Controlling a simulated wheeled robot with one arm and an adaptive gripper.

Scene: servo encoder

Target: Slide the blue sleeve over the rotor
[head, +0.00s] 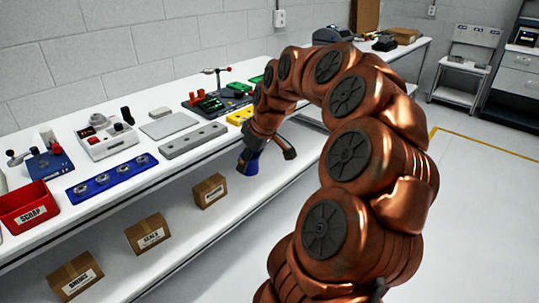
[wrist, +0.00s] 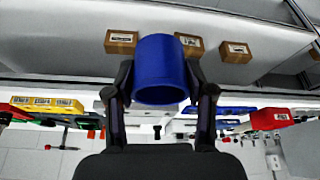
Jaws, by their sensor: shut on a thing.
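My gripper (wrist: 160,95) is shut on the blue sleeve (wrist: 160,68), a plain blue cylinder held between the two dark fingers in the wrist view. In the head view the sleeve (head: 249,165) shows as a blue patch at my gripper (head: 262,157), in front of the bench's front edge. The sleeve is clear of the bench top and touches nothing but the fingers. I cannot pick out the rotor with certainty in either view.
The white bench holds a red scrap bin (head: 28,207), a blue tray (head: 85,193) with several round metal parts, a grey block (head: 193,141) and a dark fixture (head: 190,104). Cardboard boxes, one of them nearby (head: 210,191), stand on the lower shelf. Floor at right is clear.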

